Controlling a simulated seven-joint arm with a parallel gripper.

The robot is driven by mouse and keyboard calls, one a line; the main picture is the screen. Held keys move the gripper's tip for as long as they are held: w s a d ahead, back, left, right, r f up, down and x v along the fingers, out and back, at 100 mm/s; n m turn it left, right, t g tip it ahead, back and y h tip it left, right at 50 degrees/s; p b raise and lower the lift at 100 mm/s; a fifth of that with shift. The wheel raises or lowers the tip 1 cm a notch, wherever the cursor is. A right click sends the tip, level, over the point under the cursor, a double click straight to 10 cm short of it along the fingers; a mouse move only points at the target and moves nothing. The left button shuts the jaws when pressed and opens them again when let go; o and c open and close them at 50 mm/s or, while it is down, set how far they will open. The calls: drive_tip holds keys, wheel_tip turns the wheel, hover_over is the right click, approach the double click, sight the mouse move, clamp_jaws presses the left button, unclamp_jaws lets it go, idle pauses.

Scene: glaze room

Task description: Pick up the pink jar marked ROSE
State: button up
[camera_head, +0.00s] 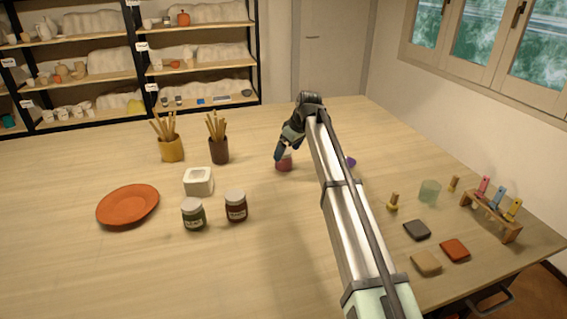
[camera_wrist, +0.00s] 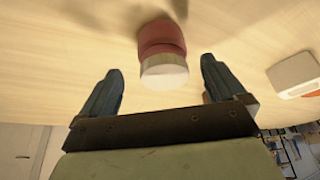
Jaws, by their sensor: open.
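A pink-red jar (camera_head: 284,164) with a pale lid stands on the table, partly hidden by my gripper (camera_head: 281,152) in the head view. In the wrist view the jar (camera_wrist: 161,38) and its whitish lid (camera_wrist: 165,76) appear in the space between my two open fingers (camera_wrist: 161,75). Bare gaps show on both sides of the lid, and I see no contact. No ROSE marking is readable from here.
A green jar (camera_head: 194,214) and a brown jar (camera_head: 236,206) stand to the left, near a white square pot (camera_head: 198,182), an orange plate (camera_head: 128,205) and two brush holders (camera_head: 171,148) (camera_head: 218,149). A purple thing (camera_head: 351,162) shows just right of my arm.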

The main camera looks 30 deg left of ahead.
drive_tip(key=shift+a+x, duration=0.15)
drive_tip(key=shift+x, duration=1.15)
drive_tip(key=shift+a+x, duration=0.15)
drive_tip(key=shift+x, duration=1.1)
drive_tip(key=shift+r, duration=0.1)
drive_tip(key=shift+s, duration=0.1)
drive_tip(key=shift+c, duration=0.2)
drive_tip(key=c, duration=1.2)
